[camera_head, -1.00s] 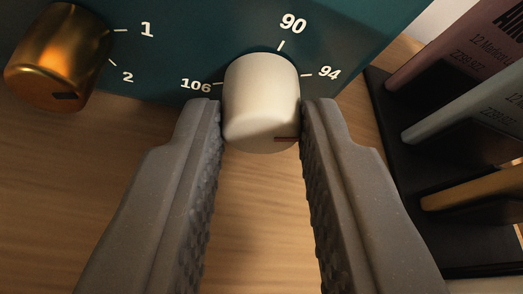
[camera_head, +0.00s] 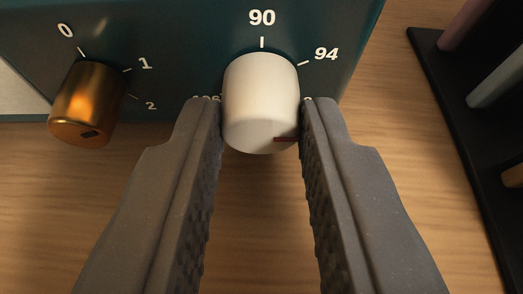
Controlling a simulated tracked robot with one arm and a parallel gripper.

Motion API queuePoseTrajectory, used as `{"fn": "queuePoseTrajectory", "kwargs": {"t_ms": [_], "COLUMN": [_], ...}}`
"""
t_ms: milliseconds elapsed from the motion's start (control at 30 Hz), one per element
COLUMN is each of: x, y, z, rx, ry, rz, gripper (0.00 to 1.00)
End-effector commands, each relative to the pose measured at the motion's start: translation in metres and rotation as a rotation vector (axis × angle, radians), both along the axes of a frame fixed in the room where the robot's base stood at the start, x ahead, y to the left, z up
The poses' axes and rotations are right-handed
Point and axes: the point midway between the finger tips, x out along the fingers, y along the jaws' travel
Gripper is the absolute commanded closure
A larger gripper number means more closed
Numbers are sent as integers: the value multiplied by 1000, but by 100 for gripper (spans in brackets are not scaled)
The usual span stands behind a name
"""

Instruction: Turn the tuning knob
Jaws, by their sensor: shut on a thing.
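The tuning knob (camera_head: 261,100) is a white cylinder on the front of a dark teal panel (camera_head: 185,45). Marks 90 and 94 show above it and to its upper right; a mark at its left is mostly hidden by my left finger. A short red line shows on the knob's front face at the lower right. My gripper (camera_head: 261,118) is shut on the knob, one finger on each side, with the fingertips touching its sides.
A gold knob (camera_head: 87,105) with marks 0, 1 and 2 sits left on the same panel. A black rack (camera_head: 450,120) holding several book-like items stands at the right. The wooden surface (camera_head: 260,220) below is clear.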

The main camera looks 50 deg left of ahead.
Motion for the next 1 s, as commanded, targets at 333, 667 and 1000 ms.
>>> {"fn": "queuePoseTrajectory", "kwargs": {"t_ms": [333,667,1000], "x": [-1,1,2], "y": [1,0,-1], "z": [3,3,0], "rx": [86,192,304], "ry": [119,251,395], "rz": [9,8,7], "gripper": [100,100,100]}}
